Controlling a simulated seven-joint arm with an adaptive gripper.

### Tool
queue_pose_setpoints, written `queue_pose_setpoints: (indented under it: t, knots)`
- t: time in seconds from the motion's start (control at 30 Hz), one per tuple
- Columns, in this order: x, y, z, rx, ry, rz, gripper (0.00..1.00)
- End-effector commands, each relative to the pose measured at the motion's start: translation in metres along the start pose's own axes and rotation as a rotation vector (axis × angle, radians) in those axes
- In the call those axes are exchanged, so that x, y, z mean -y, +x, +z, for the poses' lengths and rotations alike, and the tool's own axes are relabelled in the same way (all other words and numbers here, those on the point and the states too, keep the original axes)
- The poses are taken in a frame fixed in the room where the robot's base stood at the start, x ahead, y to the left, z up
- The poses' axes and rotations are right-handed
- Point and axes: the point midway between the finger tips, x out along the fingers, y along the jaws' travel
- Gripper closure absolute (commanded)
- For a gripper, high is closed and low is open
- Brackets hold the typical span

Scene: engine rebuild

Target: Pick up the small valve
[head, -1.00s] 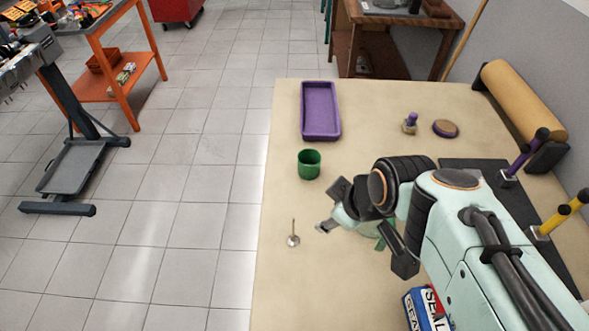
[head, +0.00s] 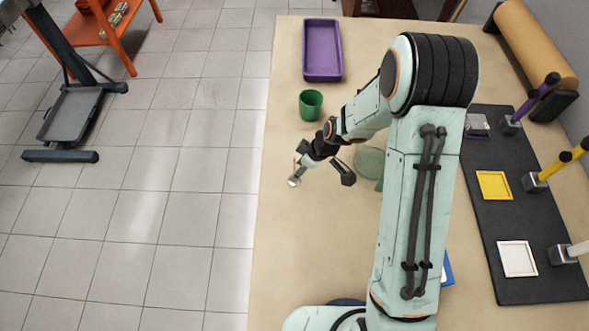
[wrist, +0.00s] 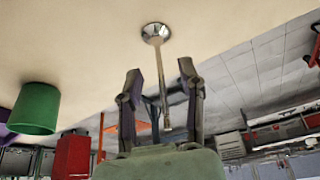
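The small valve (head: 294,182) stands on its round head on the table, with its thin stem pointing up, in the head view. My gripper (head: 298,166) is at the valve. In the wrist view the valve head (wrist: 155,33) rests on the tabletop. Its stem runs between the two dark fingers of my gripper (wrist: 160,78). The fingers are apart, with a visible gap on either side of the stem. In the head view the fingertips and the stem partly overlap, so contact is hard to judge there.
A green cup (head: 311,104) stands close behind the valve; it also shows in the wrist view (wrist: 35,108). A purple tray (head: 322,50) lies farther back. A black mat (head: 520,205) with coloured squares is at the right. The table's left edge is near the valve; the front left is clear.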

Motion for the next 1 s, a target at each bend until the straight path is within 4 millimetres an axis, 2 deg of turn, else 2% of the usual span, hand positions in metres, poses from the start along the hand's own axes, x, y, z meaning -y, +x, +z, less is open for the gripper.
queue_pose_setpoints:
  t: [0.13,0.43,0.47,0.5,0.57,1.0]
  knots:
    - [0.000,0.017,0.000,0.001,0.000,-0.001,0.62]
    - [0.000,0.020,0.000,0.000,0.000,0.002,0.62]
    - [0.000,0.020,0.000,0.000,0.000,0.002,0.68]
    - [0.000,0.020,0.000,0.000,0.000,0.002,0.80]
    - [0.000,0.020,0.000,0.000,0.000,0.002,0.99]
    - [-0.001,0.017,-0.002,0.000,0.000,0.002,1.00]
